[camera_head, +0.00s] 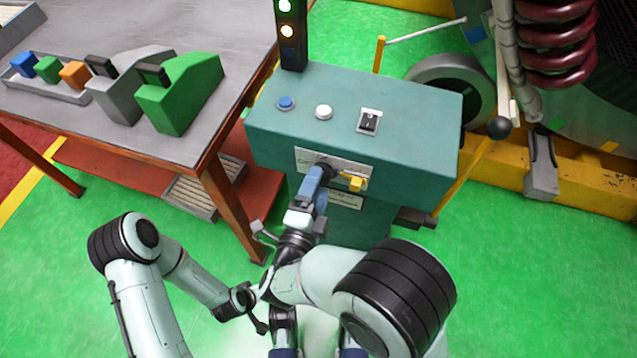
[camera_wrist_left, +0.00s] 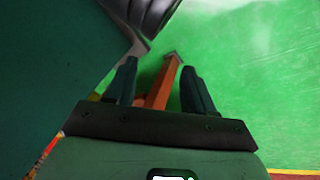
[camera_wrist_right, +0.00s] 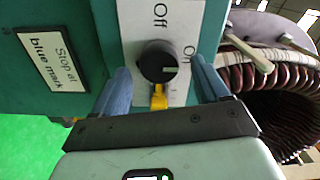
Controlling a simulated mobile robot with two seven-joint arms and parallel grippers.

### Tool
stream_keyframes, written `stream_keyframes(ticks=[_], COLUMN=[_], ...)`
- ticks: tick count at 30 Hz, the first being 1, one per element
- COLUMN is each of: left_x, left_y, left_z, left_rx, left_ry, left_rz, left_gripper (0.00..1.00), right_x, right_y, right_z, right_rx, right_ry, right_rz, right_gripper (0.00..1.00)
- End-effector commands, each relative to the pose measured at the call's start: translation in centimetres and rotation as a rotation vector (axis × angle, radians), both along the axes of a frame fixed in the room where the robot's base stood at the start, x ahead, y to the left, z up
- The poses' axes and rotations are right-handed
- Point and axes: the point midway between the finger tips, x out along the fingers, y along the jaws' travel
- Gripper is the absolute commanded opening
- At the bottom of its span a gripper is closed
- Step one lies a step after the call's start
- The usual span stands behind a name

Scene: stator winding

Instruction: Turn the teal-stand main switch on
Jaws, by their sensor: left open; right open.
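The teal stand (camera_head: 400,105) stands centre in the head view, with a white plate (camera_head: 358,166) on its front. In the right wrist view the main switch is a round black knob (camera_wrist_right: 157,61) on the plate marked "Off" and "On". Its light mark sits at the knob's right side; I cannot tell which label it indicates. My right gripper (camera_head: 318,178) is open, its blue fingers on either side of the knob; contact is unclear. A yellow part (camera_wrist_right: 158,97) lies below the knob. My left gripper (camera_wrist_left: 160,85) is open and empty above the floor.
The stand's top carries a blue button (camera_head: 286,103), a white button (camera_head: 323,112) and a black rocker switch (camera_head: 369,121). A signal light tower (camera_head: 289,35) rises behind. A table (camera_head: 120,125) with coloured blocks stands left; yellow rails are right. Green floor is open in front.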

Motion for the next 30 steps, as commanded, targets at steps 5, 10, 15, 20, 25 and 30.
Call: stream_keyframes(ticks=[5, 10, 15, 20, 25, 30], left_x=[-0.7, -1.2, -1.6, -1.7, -1.8, -1.8], left_y=[-0.4, -0.7, -0.8, -0.9, -0.9, -1.0], left_z=[0.5, 0.8, 1.0, 1.1, 1.1, 1.1], left_rx=[-0.009, -0.016, -0.021, -0.023, -0.024, -0.024], left_ry=[0.017, 0.032, 0.041, 0.045, 0.046, 0.046], left_rz=[-0.008, -0.013, -0.017, -0.018, -0.019, -0.019], left_gripper=[0.53, 0.53, 0.53, 0.53, 0.53, 0.53], right_x=[-3.4, -7.2, -10.0, -11.4, -11.7, -11.7], right_y=[1.2, 2.4, 3.3, 3.7, 3.8, 3.8], right_z=[0.1, 0.1, 0.1, 0.1, 0.1, 0.1], right_rx=[-0.002, -0.002, -0.002, -0.001, 0.0, -0.001], right_ry=[0.001, -0.001, -0.002, -0.002, -0.002, -0.002], right_rz=[0.006, 0.006, 0.004, 0.001, -0.001, -0.001], right_gripper=[0.74, 0.74, 0.74, 0.74, 0.74, 0.74])
